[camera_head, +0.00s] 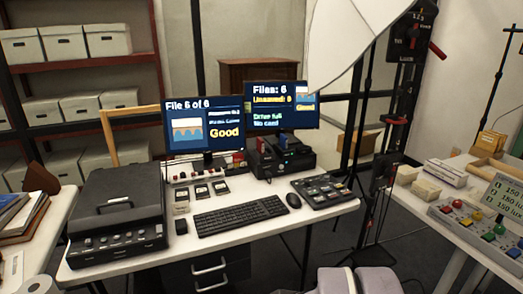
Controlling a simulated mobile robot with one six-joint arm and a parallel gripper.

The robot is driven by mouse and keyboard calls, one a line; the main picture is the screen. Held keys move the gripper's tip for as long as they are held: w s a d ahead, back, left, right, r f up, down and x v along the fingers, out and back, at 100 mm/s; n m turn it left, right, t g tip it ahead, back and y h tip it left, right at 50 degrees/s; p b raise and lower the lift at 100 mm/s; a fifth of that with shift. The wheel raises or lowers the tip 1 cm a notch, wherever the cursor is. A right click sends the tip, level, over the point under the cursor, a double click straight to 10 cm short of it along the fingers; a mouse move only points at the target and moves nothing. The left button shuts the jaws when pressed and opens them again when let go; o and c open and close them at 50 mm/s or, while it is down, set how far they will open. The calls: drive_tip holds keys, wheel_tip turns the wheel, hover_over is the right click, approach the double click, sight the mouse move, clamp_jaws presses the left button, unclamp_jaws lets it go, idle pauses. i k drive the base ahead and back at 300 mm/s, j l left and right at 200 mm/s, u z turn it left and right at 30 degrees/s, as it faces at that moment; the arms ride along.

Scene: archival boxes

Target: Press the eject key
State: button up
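A dark key panel (321,191) with several keys, some coloured, lies on the white desk right of the mouse. Its key labels are too small to read, so I cannot tell which key is eject. A black card-reader or dock unit (283,155) stands behind it, below the right monitor. The right monitor (281,105) reads "Files: 6", "Unsaved: 0" and "No card", with another line unclear. The left monitor (205,122) reads "File 6 of 6" and "Good".
A black scanner (117,211), a keyboard (240,216) and a mouse (294,200) share the white desk (265,233). A dark stand (385,170) and lamp shade (350,35) rise at right. Another table at right holds a coloured-button console (478,225).

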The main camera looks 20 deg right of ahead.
sight(344, 192)
drive_tip(key=z, duration=1)
drive_tip(key=i, duration=0.2)
